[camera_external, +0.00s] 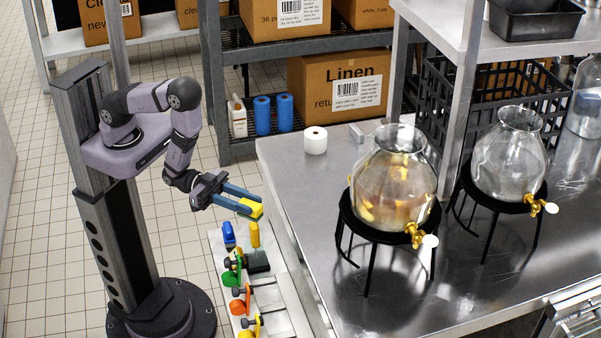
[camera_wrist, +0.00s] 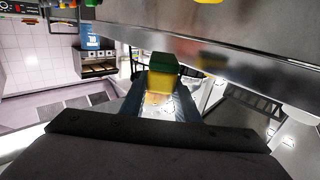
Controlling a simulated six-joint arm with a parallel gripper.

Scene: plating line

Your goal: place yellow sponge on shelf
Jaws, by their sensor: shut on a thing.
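My gripper (camera_external: 237,200) is shut on the yellow sponge (camera_external: 251,209) and holds it in the air, left of the steel table's near left edge. In the wrist view the sponge (camera_wrist: 162,81) shows a yellow body with a green face, between the blue fingers of my gripper (camera_wrist: 161,98). A dark shelf unit (camera_external: 235,45) stands behind the table, with boxes on its levels. Its lower level carries a white bottle and two blue rolls. Which shelf the task means cannot be told from these views.
The steel table (camera_external: 300,190) carries two glass dispensers (camera_external: 393,185) (camera_external: 507,155) on black stands and a white roll (camera_external: 315,140). Below my gripper, a low pale rack (camera_external: 280,295) holds several coloured items. A Linen box (camera_external: 340,90) sits behind the table. Tiled floor lies left.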

